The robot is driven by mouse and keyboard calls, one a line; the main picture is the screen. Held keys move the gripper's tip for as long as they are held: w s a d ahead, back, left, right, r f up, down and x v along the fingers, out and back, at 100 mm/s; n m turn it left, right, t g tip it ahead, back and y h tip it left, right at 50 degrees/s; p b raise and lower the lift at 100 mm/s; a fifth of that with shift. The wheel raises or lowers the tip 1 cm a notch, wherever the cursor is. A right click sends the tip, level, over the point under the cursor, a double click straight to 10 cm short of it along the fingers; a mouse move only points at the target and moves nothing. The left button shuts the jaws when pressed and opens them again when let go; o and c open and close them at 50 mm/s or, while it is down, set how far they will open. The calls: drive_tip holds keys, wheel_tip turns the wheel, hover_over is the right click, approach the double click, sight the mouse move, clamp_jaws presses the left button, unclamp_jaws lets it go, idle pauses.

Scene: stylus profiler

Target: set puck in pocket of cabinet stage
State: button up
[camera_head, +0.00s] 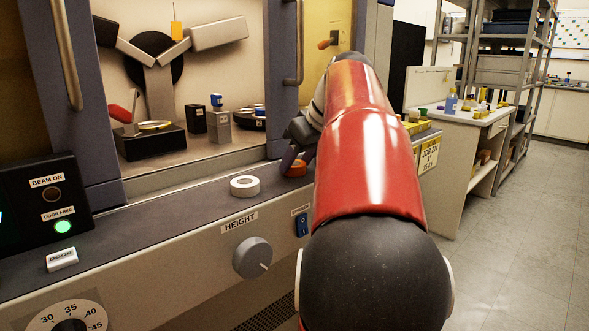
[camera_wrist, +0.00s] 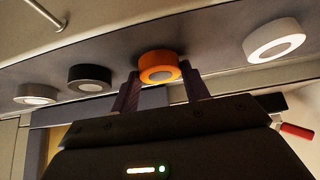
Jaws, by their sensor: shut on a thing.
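An orange puck (camera_wrist: 160,62) with a grey centre is between the two fingertips of my gripper (camera_wrist: 161,76) in the wrist view. In the head view the orange puck (camera_head: 297,169) shows at the ledge by my gripper (camera_head: 289,158), partly hidden by my arm. My gripper is shut on it; whether it is clear of the ledge I cannot tell. Inside the open cabinet, a black block (camera_head: 150,146) carries a round, pale-gold topped piece, which looks like the stage. Its pocket cannot be made out clearly.
A white ring-shaped puck (camera_head: 245,186) lies on the ledge (camera_head: 180,215), left of the orange one. A black puck (camera_wrist: 90,78) shows in the wrist view. In the cabinet are small blocks (camera_head: 218,126) and a dark round tray (camera_head: 247,122). The cabinet sill (camera_head: 200,163) is raised.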

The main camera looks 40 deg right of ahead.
sight(299, 165)
drive_tip(key=shift+r+p, duration=1.9)
drive_tip(key=shift+r, duration=0.25)
drive_tip(key=shift+c, duration=0.3)
drive_tip(key=shift+r, duration=0.85)
